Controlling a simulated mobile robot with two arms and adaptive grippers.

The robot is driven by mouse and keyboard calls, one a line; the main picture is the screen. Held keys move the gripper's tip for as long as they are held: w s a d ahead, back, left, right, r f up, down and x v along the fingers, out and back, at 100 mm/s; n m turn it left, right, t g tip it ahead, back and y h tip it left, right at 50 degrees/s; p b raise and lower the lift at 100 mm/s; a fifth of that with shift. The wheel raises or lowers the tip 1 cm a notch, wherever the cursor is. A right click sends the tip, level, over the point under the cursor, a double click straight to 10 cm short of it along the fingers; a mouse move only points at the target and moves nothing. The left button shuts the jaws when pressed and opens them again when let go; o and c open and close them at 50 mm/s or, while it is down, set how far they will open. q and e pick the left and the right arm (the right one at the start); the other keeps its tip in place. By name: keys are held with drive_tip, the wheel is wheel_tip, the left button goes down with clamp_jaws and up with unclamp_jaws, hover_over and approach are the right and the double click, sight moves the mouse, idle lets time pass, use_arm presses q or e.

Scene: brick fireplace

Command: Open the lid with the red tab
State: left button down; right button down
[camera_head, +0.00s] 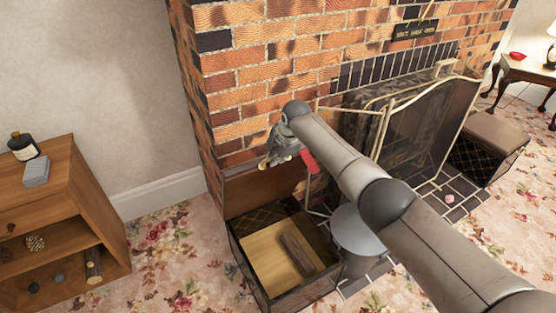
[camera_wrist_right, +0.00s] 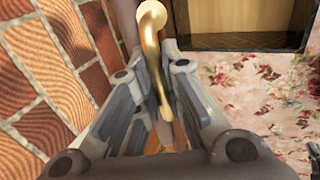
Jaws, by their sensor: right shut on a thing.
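The box (camera_head: 240,262) stands on the floor against the brick chimney. Its brown lid (camera_head: 262,186) is raised and leans back near the bricks. A red tab (camera_head: 309,162) shows by the lid's upper right corner, partly behind my arm. My right gripper (camera_head: 277,158) is at the lid's top edge. In the right wrist view my right gripper (camera_wrist_right: 157,66) is shut on a curved brass handle (camera_wrist_right: 152,42), which shows between its fingers. The box's inside also shows in the right wrist view (camera_wrist_right: 240,25). My left gripper is not in view.
A log (camera_head: 297,252) lies inside the box. The brick wall (camera_head: 240,75) is close behind the gripper. A fireplace screen (camera_head: 425,125) stands to the right, with a second box (camera_head: 487,140) beyond. A wooden cabinet (camera_head: 60,215) is at the left, with carpet between.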

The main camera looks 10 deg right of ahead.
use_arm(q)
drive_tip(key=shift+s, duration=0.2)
use_arm(e)
drive_tip(key=shift+r, duration=0.1)
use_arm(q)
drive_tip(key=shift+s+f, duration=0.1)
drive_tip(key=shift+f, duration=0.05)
use_arm(e)
drive_tip(key=c, duration=1.5)
unclamp_jaws()
drive_tip(key=shift+c, duration=0.2)
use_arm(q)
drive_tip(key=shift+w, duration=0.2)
use_arm(e)
drive_tip(key=v, duration=1.1)
drive_tip(key=shift+s+r, duration=0.25)
drive_tip(key=shift+r, duration=0.1)
